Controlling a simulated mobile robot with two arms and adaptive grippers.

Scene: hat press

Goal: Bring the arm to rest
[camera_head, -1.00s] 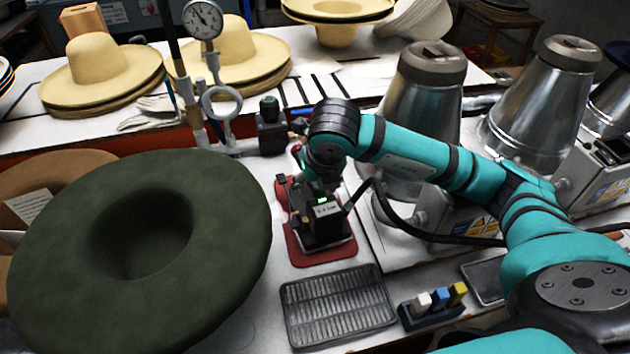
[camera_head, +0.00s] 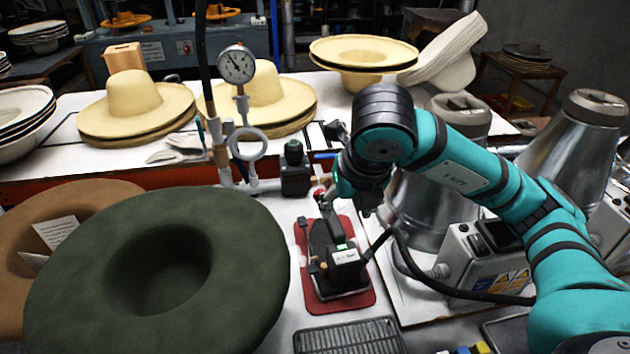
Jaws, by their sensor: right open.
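My right arm is teal with black joints and comes in from the right. My right gripper (camera_head: 328,197) is open, small and dark in the head view, just above the far end of the black iron; its fingertips are partly hidden. The iron (camera_head: 345,270) sits on a red mat (camera_head: 308,268), with a small green light on top. I cannot tell whether any part of the gripper touches the iron. My left gripper is out of view.
A large dark green felt hat (camera_head: 250,270) fills the left front, with a brown one behind it. A pressure gauge (camera_head: 236,65) stands behind the iron. Metal cones (camera_head: 570,140) and a control box (camera_head: 485,265) stand to the right. A ribbed tray (camera_head: 350,338) lies in front.

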